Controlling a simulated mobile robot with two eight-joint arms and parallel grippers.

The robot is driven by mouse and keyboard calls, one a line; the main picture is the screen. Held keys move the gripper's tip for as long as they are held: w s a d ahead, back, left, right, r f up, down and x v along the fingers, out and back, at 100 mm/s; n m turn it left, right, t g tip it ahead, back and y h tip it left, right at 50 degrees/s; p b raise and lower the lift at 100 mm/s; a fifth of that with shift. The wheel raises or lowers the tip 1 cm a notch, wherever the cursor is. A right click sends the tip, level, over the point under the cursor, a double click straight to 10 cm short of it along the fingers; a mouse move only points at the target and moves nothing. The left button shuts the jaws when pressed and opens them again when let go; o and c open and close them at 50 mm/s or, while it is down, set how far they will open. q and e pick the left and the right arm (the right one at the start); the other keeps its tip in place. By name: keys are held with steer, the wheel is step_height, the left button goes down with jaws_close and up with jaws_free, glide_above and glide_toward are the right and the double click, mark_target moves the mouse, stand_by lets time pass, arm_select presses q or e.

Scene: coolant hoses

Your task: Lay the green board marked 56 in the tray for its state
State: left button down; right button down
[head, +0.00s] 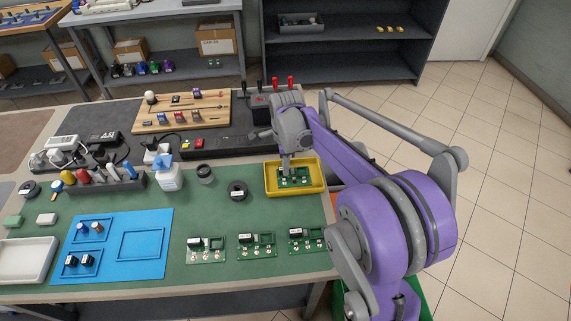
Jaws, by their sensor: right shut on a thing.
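My right gripper (287,168) reaches down from the arm on the right into the yellow tray (270,191). It is shut on a green board (299,182), which is in or just above the tray; I cannot tell whether it touches the floor. The board's number is too small to read. Three more green boards stand in a row at the front of the mat: a left one (206,255), a middle one (257,250) and a right one (307,245). Their numbers are unreadable too. My left gripper is not in view.
A blue fixture board (160,218) and a white tray (50,245) lie at the left. A black spool (238,190) stands left of the yellow tray. A green bin (424,300) and an orange edge (336,187) show partly behind my right arm.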

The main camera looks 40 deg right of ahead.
steer(key=c, duration=0.7)
jaws_free()
steer(key=shift+c, duration=0.2)
step_height(320, 180, up, 12)
steer(key=p, duration=0.1)
steer(key=s+a+f+n+t, duration=0.1)
steer(key=s+a+f+n, duration=0.3)
steer(key=s+n, duration=0.3)
steer(key=s+a+f+n+t, duration=0.2)
steer(key=s+a+n, duration=0.4)
steer(key=n, duration=0.3)
steer(key=s+a+f+n+t, duration=0.1)
steer(key=s+a+f+n, duration=0.4)
steer(key=s+a+n, duration=0.1)
steer(key=shift+s+a+f+n, duration=0.1)
steer(key=shift+s+f+n, duration=0.1)
steer(key=shift+s+n, duration=0.3)
steer(key=shift+s+f+n, duration=0.15)
steer(key=shift+s+n, duration=0.25)
steer(key=shift+s, duration=0.1)
